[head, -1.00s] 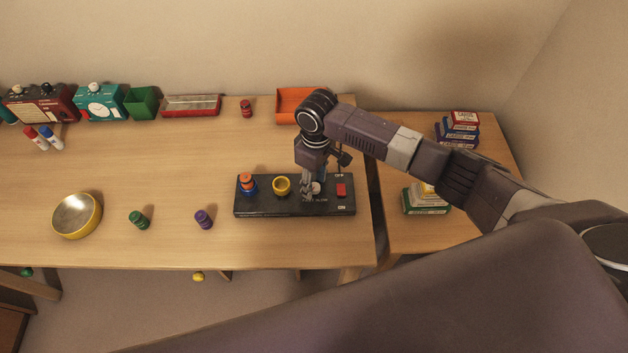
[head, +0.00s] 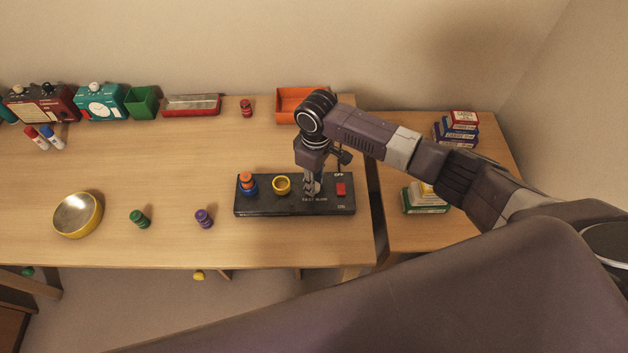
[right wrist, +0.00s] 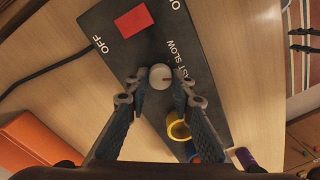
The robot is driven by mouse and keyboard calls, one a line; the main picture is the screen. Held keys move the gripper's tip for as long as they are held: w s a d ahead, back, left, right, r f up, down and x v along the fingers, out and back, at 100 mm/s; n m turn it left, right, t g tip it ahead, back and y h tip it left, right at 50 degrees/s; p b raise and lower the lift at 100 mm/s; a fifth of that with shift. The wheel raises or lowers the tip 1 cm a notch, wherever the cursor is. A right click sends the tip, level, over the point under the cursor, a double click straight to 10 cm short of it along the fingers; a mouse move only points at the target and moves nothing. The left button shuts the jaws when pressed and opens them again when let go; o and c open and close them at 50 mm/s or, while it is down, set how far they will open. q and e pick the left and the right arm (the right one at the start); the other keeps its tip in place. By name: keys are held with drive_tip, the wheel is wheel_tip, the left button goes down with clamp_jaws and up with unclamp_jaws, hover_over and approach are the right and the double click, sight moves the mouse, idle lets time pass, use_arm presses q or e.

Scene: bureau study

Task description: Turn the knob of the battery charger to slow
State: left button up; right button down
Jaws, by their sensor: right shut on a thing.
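The battery charger (head: 270,208) is a black box near the table's front right. It has a red switch (head: 341,189) between OFF and ON, a yellow cup (head: 282,184) and a blue cup with an orange-topped battery (head: 246,178) in it. My right gripper (head: 312,190) points down on the charger, left of the switch, hiding the knob in the head view. In the right wrist view, its fingers are shut on the round whitish knob (right wrist: 160,74), one on each side. A small dark reddish mark on the knob faces the FAST SLOW lettering; which word is unclear. My left gripper is out of view.
A green battery (head: 140,219), a purple battery (head: 204,218) and a yellow-rimmed bowl (head: 78,215) stand left of the charger. An orange bin (head: 290,103) and a red battery (head: 246,108) are at the back. Small boxes (head: 425,200) lie on the right side table.

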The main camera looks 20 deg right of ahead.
drive_tip(key=shift+r+n+p, duration=0.15)
drive_tip(key=shift+n+p, duration=0.3)
drive_tip(key=shift+n, duration=0.65)
drive_tip(key=n, duration=0.2)
drive_tip(key=shift+n+p, duration=0.3)
drive_tip(key=shift+p, duration=0.05)
drive_tip(key=n, duration=0.2)
drive_tip(key=shift+n, duration=0.3)
drive_tip(key=shift+a+n+p, duration=0.1)
drive_tip(key=shift+n+p, duration=0.2)
drive_tip(key=shift+n, duration=1.5)
drive_tip(key=c, duration=1.7)
unclamp_jaws()
drive_tip(key=shift+s, duration=0.1)
drive_tip(key=shift+o, duration=0.2)
